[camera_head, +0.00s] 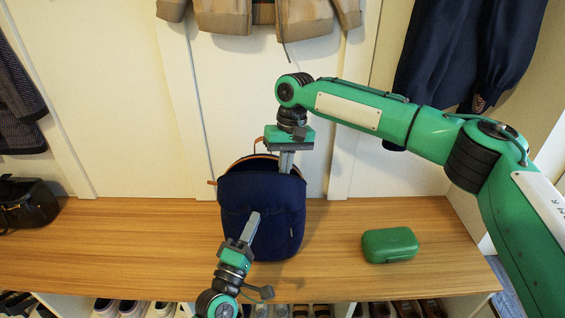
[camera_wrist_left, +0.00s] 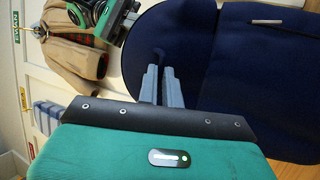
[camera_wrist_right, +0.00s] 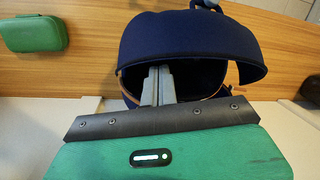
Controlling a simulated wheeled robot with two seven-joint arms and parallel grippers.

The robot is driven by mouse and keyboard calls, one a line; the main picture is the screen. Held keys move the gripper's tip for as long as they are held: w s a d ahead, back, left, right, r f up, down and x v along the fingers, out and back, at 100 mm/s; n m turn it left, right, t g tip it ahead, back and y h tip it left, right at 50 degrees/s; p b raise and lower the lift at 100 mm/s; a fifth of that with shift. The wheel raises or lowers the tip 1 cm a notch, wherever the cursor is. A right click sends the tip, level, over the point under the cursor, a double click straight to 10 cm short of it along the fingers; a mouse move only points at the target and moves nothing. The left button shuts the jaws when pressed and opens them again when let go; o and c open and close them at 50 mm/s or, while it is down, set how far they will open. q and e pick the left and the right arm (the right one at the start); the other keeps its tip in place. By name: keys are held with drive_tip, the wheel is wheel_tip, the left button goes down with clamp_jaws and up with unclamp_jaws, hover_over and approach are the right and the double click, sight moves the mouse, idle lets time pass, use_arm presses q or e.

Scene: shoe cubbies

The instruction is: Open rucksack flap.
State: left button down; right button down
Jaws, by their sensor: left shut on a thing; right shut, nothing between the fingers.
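The navy rucksack (camera_head: 262,235) stands upright on the wooden bench. Its flap (camera_head: 262,192) lies over the front and top; the right wrist view shows the flap (camera_wrist_right: 190,40) with a dark opening and a tan edge under its rear side. My left gripper (camera_head: 254,216) is at the front of the flap. In the left wrist view its fingers (camera_wrist_left: 161,82) are shut on a small dark pull tab (camera_wrist_left: 159,55) on the flap. My right gripper (camera_head: 286,163) points down behind the flap, shut and empty; its fingers (camera_wrist_right: 156,85) reach to the dark opening.
A green case (camera_head: 390,245) lies on the wooden bench (camera_head: 335,220) to the right. A dark bag (camera_head: 28,205) sits at the far left. Coats hang above, and shoes stand in the cubbies below. The bench between bag and rucksack is clear.

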drive_tip(key=shift+s+d+r, duration=0.1)
drive_tip(key=shift+s+r, duration=0.05)
drive_tip(key=shift+s, duration=0.2)
drive_tip(key=shift+s, duration=0.1)
drive_tip(key=shift+s+d+r+t, duration=0.1)
drive_tip(key=shift+s+r+t, duration=0.1)
drive_tip(key=shift+s+t, duration=0.35)
use_arm(q)
drive_tip(key=shift+w+a, duration=0.1)
use_arm(e)
drive_tip(key=shift+s, duration=0.1)
